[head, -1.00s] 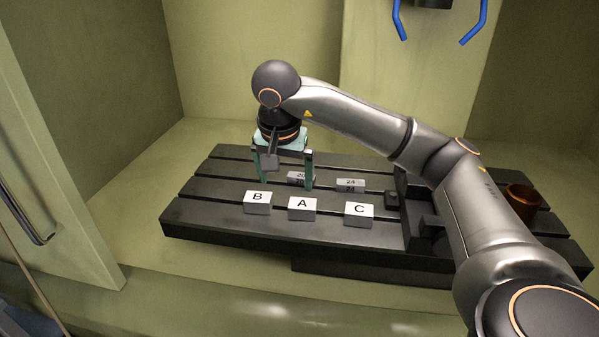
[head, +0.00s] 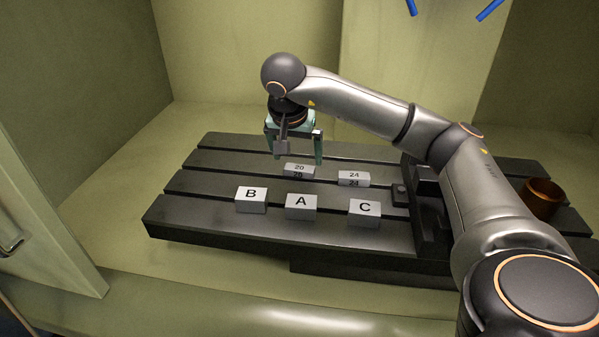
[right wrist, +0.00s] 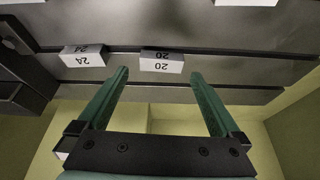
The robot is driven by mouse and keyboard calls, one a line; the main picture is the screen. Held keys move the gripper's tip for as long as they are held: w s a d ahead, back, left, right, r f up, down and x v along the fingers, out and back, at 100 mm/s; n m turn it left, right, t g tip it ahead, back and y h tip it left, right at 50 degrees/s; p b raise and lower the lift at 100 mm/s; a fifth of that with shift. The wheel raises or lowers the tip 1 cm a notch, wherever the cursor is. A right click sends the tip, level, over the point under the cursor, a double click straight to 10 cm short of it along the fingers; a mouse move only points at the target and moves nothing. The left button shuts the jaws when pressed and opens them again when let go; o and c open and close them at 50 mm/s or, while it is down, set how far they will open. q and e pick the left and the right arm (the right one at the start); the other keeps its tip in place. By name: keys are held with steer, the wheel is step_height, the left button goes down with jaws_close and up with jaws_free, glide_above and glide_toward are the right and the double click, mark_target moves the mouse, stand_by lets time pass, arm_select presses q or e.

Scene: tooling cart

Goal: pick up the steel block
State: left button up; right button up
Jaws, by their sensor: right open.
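Several small grey blocks with white labelled tops stand on the dark slotted plate; which one is the steel block cannot be told. Block B (head: 251,200), block A (head: 300,206) and block C (head: 364,214) form the front row. Block 20 (head: 299,171) and block 24 (head: 353,179) stand behind them. My right gripper (head: 298,159) is open and empty, pointing down, its fingertips close above or behind block 20. The right wrist view shows block 20 (right wrist: 162,61) beyond the two spread fingers, with block 24 (right wrist: 85,56) to its left. My left gripper is out of view.
The slotted plate (head: 200,222) lies inside a greenish enclosure. A dark vise-like fixture (head: 428,225) stands right of the blocks, partly hidden by my right arm. A copper-coloured cup (head: 541,199) stands farther right. Blue hooks hang above. The plate's left part is clear.

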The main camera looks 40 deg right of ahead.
mark_target(299, 167)
steer(key=x, duration=0.5)
steer(key=shift+w+d+f, duration=0.25)
steer(key=shift+w+d, duration=0.05)
steer(key=c, duration=1.4)
steer(key=shift+r, duration=0.1)
steer(key=shift+c, duration=0.3)
steer(key=shift+r, duration=0.1)
